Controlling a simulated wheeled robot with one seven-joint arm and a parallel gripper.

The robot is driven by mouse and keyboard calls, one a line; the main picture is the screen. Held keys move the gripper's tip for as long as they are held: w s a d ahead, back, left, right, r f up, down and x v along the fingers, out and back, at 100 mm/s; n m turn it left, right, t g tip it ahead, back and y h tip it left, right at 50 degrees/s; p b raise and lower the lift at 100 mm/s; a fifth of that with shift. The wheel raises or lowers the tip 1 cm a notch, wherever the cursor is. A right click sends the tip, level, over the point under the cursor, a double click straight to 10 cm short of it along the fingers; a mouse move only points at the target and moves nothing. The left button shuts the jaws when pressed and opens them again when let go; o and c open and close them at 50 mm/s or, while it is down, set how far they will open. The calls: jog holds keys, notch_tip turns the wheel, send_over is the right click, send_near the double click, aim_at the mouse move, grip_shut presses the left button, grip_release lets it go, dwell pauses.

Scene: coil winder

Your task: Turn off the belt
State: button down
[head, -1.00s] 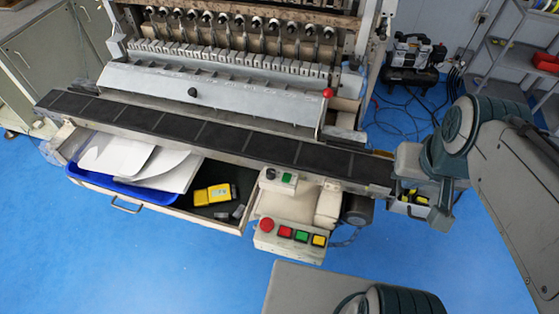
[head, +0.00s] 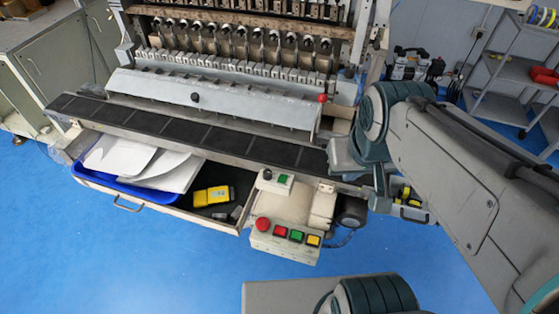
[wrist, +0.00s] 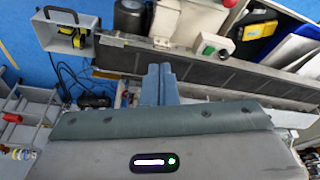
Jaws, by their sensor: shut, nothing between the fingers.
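The belt (head: 180,127) is a long dark strip with cross lines along the front of the winder; it also shows in the wrist view (wrist: 215,72). A small switch box (head: 275,181) with a black knob and a green button sits in front of the belt; it also shows in the wrist view (wrist: 214,46). Below it, a control box (head: 285,238) carries a large red mushroom button, and red, green and yellow buttons. My gripper (wrist: 159,70) is shut and empty near the belt's right end, apart from both boxes. I cannot tell whether the belt runs.
An open drawer (head: 150,202) holds a blue tray with white papers (head: 150,165) and a yellow device (head: 212,196). A red-knobbed lever (head: 322,99) stands behind the belt. A grey box with yellow things (head: 408,204) is at the belt's right end.

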jog(key=w+a+m+g+b, duration=0.2)
jog(key=w+a+g+b, duration=0.15)
jog(key=w, duration=0.45)
jog(key=m+g+b, duration=0.2)
send_over(281, 180)
jog(key=w+d, duration=0.1)
jog(key=w, duration=0.3)
notch_tip(281, 180, down, 3)
jog(key=shift+s+d+r+y, duration=0.15)
jog(key=shift+s+r+y, duration=0.1)
jog(key=shift+y, duration=0.15)
jog(key=shift+f, duration=0.1)
jog(key=s+f, duration=0.1)
jog(key=f, duration=0.3)
jog(key=s+f, duration=0.1)
jog(key=f, duration=0.4)
jog(key=a+f+p, duration=0.1)
jog(key=f, duration=0.3)
jog(key=shift+s+f, duration=0.2)
jog(key=shift+s, duration=0.2)
jog(key=shift+f, duration=0.1)
